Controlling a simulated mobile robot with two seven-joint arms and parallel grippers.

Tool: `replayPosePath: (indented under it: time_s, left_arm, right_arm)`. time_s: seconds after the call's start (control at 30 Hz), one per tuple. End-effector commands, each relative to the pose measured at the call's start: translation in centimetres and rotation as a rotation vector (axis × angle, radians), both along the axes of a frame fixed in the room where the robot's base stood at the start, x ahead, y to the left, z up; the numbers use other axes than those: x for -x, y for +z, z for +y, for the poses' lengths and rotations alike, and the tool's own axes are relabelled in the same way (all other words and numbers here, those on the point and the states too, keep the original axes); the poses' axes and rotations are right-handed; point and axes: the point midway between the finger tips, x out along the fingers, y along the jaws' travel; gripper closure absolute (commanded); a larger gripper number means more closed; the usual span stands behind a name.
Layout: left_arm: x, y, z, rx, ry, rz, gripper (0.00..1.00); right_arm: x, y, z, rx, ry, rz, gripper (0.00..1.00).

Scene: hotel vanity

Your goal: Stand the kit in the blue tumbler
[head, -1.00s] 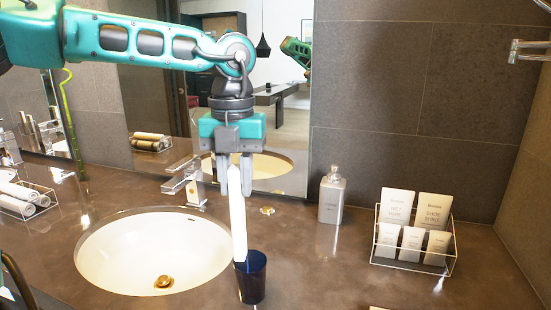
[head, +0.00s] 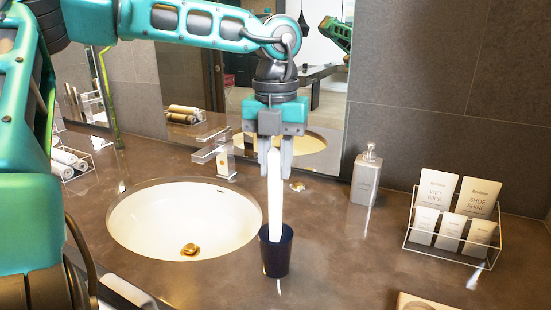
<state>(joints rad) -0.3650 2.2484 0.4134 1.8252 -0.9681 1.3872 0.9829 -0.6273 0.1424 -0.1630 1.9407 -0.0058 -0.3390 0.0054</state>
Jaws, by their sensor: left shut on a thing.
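My left gripper (head: 275,152) is shut on a slim white kit (head: 275,200) and holds it upright. The gripper grasps the kit's upper end, and its fingers point straight down. The dark blue tumbler (head: 277,262) stands on the counter directly below, to the right of the basin. The kit's lower end overlaps the tumbler's mouth and appears to be just inside the rim; how deep it reaches is hidden by the tumbler's wall. My right gripper is not in view.
The white basin (head: 185,222) is left of the tumbler, with a faucet (head: 216,155) behind it. A soap dispenser (head: 366,176) and a wire rack (head: 440,246) of white packets stand to the right. A small tray (head: 425,301) lies at the front edge. Counter (head: 345,260) right of the tumbler is clear.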

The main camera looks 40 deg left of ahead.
Motion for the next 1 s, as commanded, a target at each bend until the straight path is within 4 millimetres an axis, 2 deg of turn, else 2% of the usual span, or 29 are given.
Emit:
replayPosePath:
  time_s: [0.3,0.53,1.0]
  left_arm:
    - [0.0,-2.2,0.0,0.000,-0.001,0.001,1.00]
    - [0.0,-3.6,0.0,-0.001,-0.001,0.002,1.00]
    - [0.0,-6.1,-0.1,0.000,-0.002,0.001,1.00]
  right_arm:
    - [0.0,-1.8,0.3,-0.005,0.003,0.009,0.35]
    - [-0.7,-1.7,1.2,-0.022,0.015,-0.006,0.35]
    - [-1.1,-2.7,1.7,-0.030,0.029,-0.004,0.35]
